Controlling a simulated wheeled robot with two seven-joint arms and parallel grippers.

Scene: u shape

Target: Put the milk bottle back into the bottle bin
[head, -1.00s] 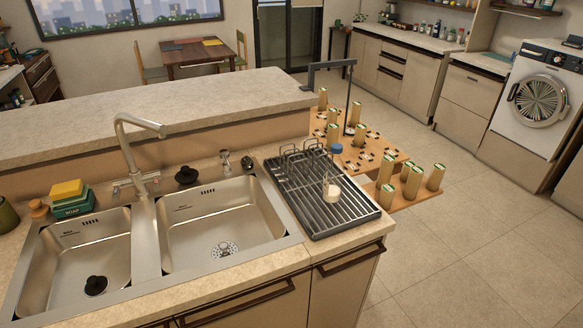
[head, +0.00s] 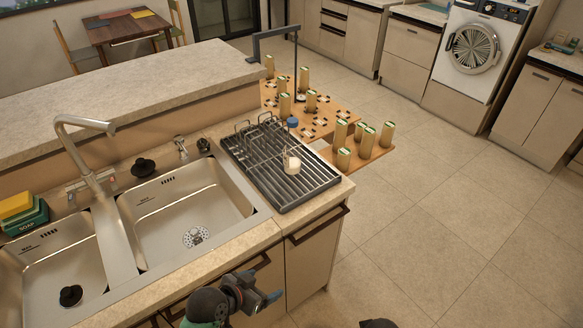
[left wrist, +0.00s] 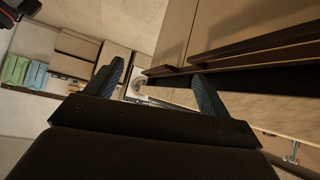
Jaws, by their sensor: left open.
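The milk bottle (head: 292,162) is clear, with a blue cap and white milk at its bottom. It stands upright on the dark dish rack (head: 322,186) at the right end of the sink counter. My left gripper (head: 268,300) is low in front of the counter, below and nearer than the bottle and apart from it. In the left wrist view its two fingers (left wrist: 160,88) are spread with nothing between them. I cannot pick out a bottle bin for certain. My right gripper does not show clearly.
A double sink with a tall faucet (head: 75,140) lies left of the rack. Behind the rack, wooden boards (head: 335,115) carry several gold cylinders and a dark frame. Cabinet drawers with dark handles (head: 320,225) face me. The tiled floor at right (head: 450,230) is clear.

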